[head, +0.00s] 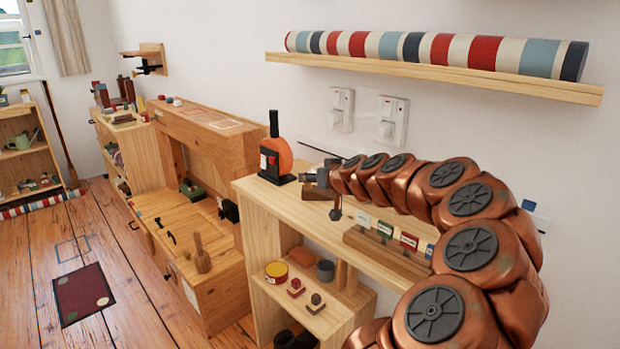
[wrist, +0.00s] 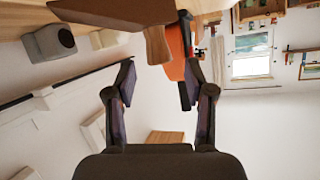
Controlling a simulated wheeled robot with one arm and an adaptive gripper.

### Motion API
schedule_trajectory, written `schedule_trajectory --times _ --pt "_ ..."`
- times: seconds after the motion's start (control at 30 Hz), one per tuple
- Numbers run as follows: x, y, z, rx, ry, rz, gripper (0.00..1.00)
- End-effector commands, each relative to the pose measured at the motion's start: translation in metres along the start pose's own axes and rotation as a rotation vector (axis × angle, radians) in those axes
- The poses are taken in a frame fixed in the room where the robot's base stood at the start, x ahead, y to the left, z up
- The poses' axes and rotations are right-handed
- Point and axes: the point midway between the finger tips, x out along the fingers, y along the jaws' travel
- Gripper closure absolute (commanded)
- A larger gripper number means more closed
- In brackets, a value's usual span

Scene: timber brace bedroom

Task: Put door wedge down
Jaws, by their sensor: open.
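My gripper (head: 322,178) is above the pale wooden shelf unit's top (head: 262,188), just right of an orange round object on a black base. In the wrist view my gripper (wrist: 157,84) has its two dark fingers spread wide, with a clear gap between them. A brown wooden piece with a tapered end (wrist: 158,46), which looks like the door wedge, shows just beyond the fingertips. Neither finger visibly presses on it. Whether it rests fully on the shelf top cannot be told. In the head view my arm and gripper make it hard to pick out.
The orange object (head: 277,155) stands close to the left of my gripper and also shows in the wrist view (wrist: 176,68). A brown holder with small labels (head: 372,250) is to the right. The wall with switches (head: 390,118) is close behind. A striped roll (head: 430,50) lies on a shelf above.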

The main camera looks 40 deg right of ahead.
Motion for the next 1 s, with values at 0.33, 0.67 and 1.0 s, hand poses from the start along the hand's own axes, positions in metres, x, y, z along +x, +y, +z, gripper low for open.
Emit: schedule_trajectory --times 0.33,0.67,1.0 --pt "-0.034 0.000 0.000 0.000 0.001 0.001 0.46" --pt "-0.036 -0.002 0.000 -0.001 -0.002 -0.002 0.46" --pt "-0.041 -0.149 0.038 -0.079 -0.194 -0.236 0.46"
